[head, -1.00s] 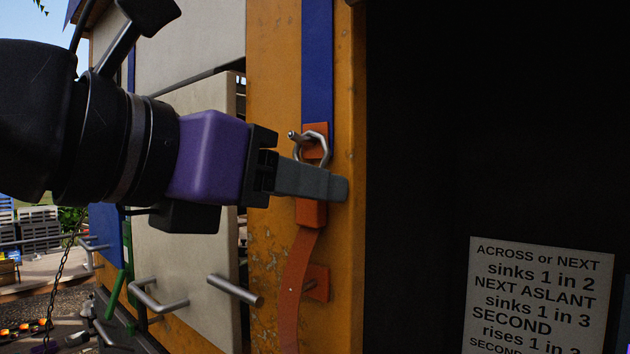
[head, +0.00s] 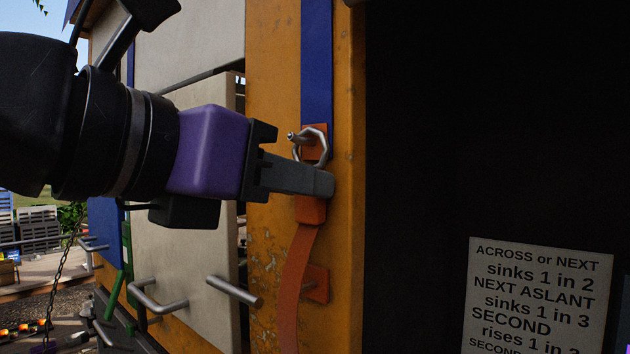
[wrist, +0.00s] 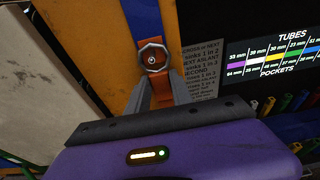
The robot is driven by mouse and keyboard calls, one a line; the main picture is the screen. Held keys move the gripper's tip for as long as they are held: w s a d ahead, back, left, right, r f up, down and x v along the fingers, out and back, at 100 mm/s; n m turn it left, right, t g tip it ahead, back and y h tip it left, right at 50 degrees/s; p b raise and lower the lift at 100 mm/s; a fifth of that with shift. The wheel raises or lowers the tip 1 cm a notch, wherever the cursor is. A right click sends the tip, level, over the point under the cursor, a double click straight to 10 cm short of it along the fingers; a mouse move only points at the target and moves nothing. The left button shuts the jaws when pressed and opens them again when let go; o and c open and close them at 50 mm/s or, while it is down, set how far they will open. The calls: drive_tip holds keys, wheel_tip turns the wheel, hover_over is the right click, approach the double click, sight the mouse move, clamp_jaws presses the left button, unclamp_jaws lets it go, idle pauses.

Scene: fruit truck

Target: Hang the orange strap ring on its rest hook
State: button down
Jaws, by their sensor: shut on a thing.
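The orange strap (head: 297,265) hangs down the yellow post, with a thick orange block (head: 311,212) at its top. A metal ring (head: 323,150) sits above that block. The ring encircles a metal peg (head: 293,137) on an upper orange plate; the wrist view shows the peg end inside the ring (wrist: 153,46). A lower orange bracket (head: 318,284) is on the post beside the strap; whether it is the rest hook I cannot tell. My gripper (head: 325,184) is shut on the strap's block just below the ring, and its fingers hide part of it.
A blue strip (head: 317,60) runs down the post above the ring. Metal bar handles (head: 235,290) stick out from the pale panel at lower left. A dark opening with a printed sign (head: 540,295) lies to the right.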

drive_tip(key=shift+s+r, duration=0.1)
drive_tip(key=shift+r, duration=0.35)
drive_tip(key=v, duration=0.4)
drive_tip(key=shift+s+a+f, duration=0.1)
drive_tip(key=shift+a+f, duration=0.05)
idle(0.9)
drive_tip(key=shift+f, duration=0.1)
wheel_tip(320, 180, down, 14)
drive_tip(key=b, duration=1.2)
idle(0.8)
drive_tip(key=shift+f, duration=0.15)
drive_tip(key=shift+w+d+f+b, duration=0.1)
drive_tip(key=shift+w+d+b, duration=0.3)
drive_tip(key=shift+w+b, duration=0.15)
idle(0.6)
drive_tip(key=shift+w+d, duration=0.25)
drive_tip(key=shift+w, duration=0.05)
drive_tip(key=shift+w+d+f, duration=0.15)
drive_tip(key=shift+w+d, duration=0.1)
drive_tip(key=shift+w, duration=0.1)
